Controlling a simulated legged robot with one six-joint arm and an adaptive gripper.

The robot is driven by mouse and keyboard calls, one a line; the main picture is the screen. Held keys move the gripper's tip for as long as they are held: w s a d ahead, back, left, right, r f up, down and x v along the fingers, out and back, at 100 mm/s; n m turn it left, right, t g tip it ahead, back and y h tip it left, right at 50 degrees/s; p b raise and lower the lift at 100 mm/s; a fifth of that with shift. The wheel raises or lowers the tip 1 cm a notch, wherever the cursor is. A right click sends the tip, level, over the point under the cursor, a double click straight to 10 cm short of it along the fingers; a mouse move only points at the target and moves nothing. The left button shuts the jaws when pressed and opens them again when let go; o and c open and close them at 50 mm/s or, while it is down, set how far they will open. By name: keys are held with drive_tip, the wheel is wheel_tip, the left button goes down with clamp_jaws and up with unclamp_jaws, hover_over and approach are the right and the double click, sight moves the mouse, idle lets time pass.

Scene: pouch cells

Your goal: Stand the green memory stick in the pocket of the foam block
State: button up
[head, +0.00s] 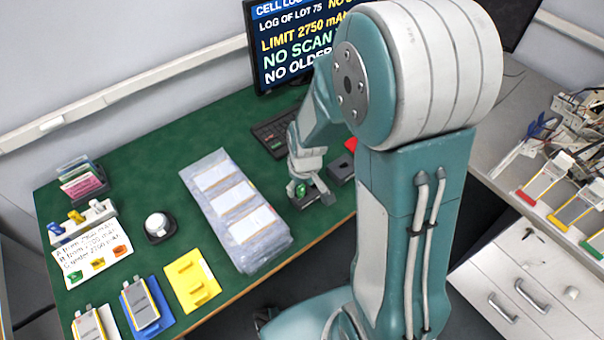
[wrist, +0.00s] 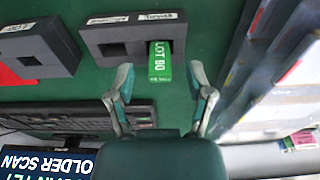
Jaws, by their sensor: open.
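The green memory stick (wrist: 160,60), with white lettering, is upright at the dark grey foam block (wrist: 105,36), which has a white label. Its lower end appears to be inside the block's pocket; the exact depth is hidden. My gripper (wrist: 161,74) is open, with one finger on each side of the stick and a visible gap to both. In the head view, my gripper (head: 303,178) is low over the foam block (head: 322,197) near the table's front edge, and the green stick (head: 300,189) shows at its tips.
A second dark block (wrist: 32,48) stands close by, with a red item beside it. A keyboard (head: 272,134) and monitor (head: 290,40) are behind. A stack of clear-wrapped packs (head: 262,250) lies left of my gripper. Green table surface is free between them.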

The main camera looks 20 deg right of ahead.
wheel_tip(320, 180, up, 11)
drive_tip(key=s, duration=0.1)
drive_tip(key=shift+d, duration=0.2)
drive_tip(key=shift+s, duration=0.15)
drive_tip(key=s+r+m+t, duration=0.3)
drive_tip(key=s+r+t, duration=0.1)
drive_tip(key=s+r, duration=0.8)
drive_tip(key=shift+s+a+r+m, duration=0.2)
drive_tip(key=shift+s+r+m, duration=0.1)
drive_tip(key=shift+s+r, duration=0.15)
